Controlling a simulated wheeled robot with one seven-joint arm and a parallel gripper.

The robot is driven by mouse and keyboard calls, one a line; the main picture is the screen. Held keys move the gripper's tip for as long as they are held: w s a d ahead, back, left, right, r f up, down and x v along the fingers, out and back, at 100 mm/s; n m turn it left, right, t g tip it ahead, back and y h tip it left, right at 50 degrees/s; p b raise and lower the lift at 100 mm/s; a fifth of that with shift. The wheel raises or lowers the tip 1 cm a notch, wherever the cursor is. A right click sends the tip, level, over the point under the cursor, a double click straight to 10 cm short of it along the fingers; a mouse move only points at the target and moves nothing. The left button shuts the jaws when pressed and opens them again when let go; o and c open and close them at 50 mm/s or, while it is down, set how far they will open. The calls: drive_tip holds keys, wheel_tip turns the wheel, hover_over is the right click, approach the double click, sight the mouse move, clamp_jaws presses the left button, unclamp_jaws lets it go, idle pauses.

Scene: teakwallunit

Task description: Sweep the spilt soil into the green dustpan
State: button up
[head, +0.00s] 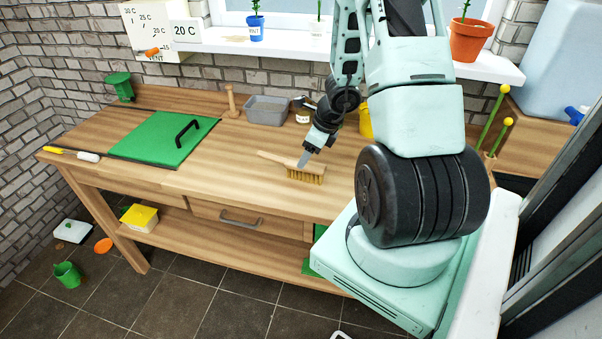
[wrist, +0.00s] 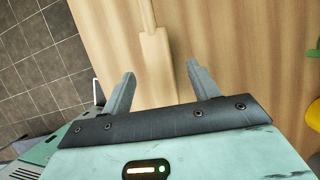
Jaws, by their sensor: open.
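A hand brush with a wooden back and tan bristles (head: 305,174) stands bristles-down on the wooden bench, its handle pointing left. My gripper (head: 304,159) is just above its back, open. In the wrist view, the brush (wrist: 155,45) lies between the two spread fingers (wrist: 160,70); I cannot tell whether they touch it. A flat green panel with a black handle (head: 150,140) lies on the bench's left. A green piece (head: 309,266) shows low under the bench, mostly hidden. I cannot tell which green thing is the dustpan. No spilt soil can be made out.
A grey tub (head: 267,110), a wooden tamper (head: 232,102) and a small jar (head: 303,112) stand at the bench's back. A white-and-yellow handled tool (head: 72,154) lies at the left edge. The front middle of the bench (head: 215,178) is clear.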

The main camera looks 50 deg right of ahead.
drive_tip(key=shift+x, duration=3.4)
drive_tip(key=shift+a, duration=0.1)
drive_tip(key=c, duration=1.1)
wheel_tip(320, 180, up, 10)
drive_tip(key=p, duration=0.2)
drive_tip(key=shift+r+p, duration=0.1)
drive_tip(key=shift+p, duration=0.3)
